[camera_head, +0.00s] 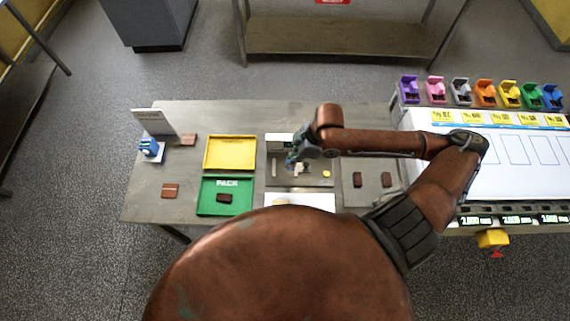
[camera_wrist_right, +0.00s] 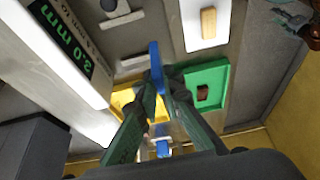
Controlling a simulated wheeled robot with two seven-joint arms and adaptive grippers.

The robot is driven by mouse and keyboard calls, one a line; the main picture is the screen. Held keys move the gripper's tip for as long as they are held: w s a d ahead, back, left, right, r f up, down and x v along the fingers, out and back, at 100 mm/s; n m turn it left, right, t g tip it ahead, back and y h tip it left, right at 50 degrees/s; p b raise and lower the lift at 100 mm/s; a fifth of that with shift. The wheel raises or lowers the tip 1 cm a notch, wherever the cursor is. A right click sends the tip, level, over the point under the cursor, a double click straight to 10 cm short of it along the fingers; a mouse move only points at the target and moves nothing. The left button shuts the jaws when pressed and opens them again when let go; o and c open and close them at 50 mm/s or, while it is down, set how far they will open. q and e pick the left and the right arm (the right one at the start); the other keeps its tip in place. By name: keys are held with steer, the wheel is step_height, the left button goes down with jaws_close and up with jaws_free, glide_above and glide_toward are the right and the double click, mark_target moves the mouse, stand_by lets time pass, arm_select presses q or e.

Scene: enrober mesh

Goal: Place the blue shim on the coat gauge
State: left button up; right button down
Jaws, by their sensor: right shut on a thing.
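My right gripper (camera_wrist_right: 160,82) is shut on the blue shim (camera_wrist_right: 154,60), which stands out past the fingertips in the right wrist view. In the head view the right gripper (camera_head: 296,160) is small, over the grey middle station, and the shim is hard to make out there. A pale box with a green lit mm readout (camera_wrist_right: 66,40) stands beside the gripper in the wrist view and looks like the coat gauge; its pale top shows in the head view (camera_head: 277,138). The shim appears held above the station; contact cannot be told. My left gripper is not in view.
A yellow tray (camera_head: 230,138) and a green PACK tray (camera_head: 211,208) holding a brown piece lie left of the station. A blue device (camera_head: 149,148) stands farther left. Two brown pieces lie on a plate (camera_head: 371,202) at right. A white plate with a wooden stick (camera_wrist_right: 192,43) is near.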

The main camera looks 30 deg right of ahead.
steer(key=shift+w+d+f+p, duration=0.1)
steer(key=shift+w+f+p, duration=0.1)
steer(key=shift+w+f, duration=0.95)
steer(key=shift+w+d+f+p, duration=0.2)
steer(key=shift+w+f, duration=0.35)
steer(key=shift+f, duration=1.2)
steer(key=shift+w+d+f+p, duration=0.1)
steer(key=shift+w+f+p, duration=0.1)
steer(key=shift+w+f, duration=0.95)
steer(key=shift+s+a+f, duration=0.1)
steer(key=shift+s+f, duration=0.2)
steer(key=shift+f, duration=0.1)
steer(key=c, duration=2.1)
jaws_free()
steer(key=v, duration=1.2)
steer(key=shift+s+r, duration=0.1)
